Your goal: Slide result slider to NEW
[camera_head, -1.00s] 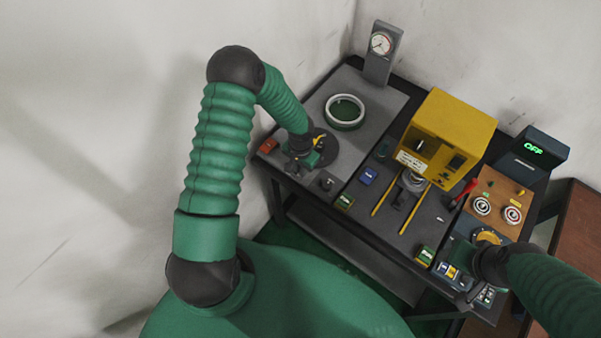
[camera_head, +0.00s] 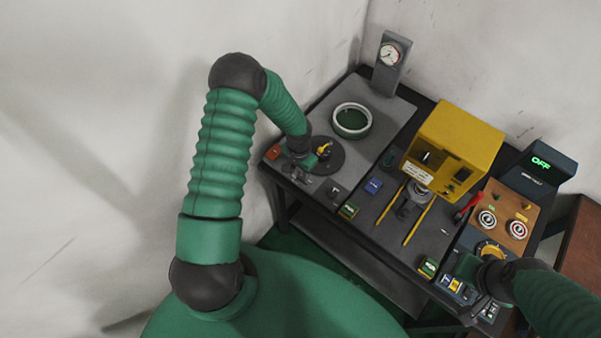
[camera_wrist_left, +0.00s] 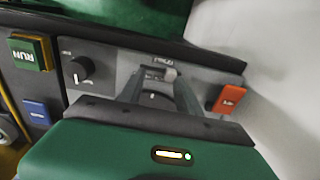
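In the left wrist view, a small slider-like control with a pale knob (camera_wrist_left: 169,74) and a slot sits on the grey panel under a small label I cannot read clearly. I cannot tell whether it is the result slider. My left gripper (camera_wrist_left: 157,76) has its fingers apart around the slot, near the knob; contact is unclear. In the head view my left gripper (camera_head: 298,174) is low over the table's front left corner, beside a dark round disc (camera_head: 328,154). My right gripper (camera_head: 472,290) is over the front right panel, its fingers mostly hidden.
A white-rimmed ring (camera_head: 352,121), gauge (camera_head: 390,54), yellow machine (camera_head: 468,135) and red lever (camera_head: 468,205) stand on the table. A display reads OFF (camera_head: 541,162).

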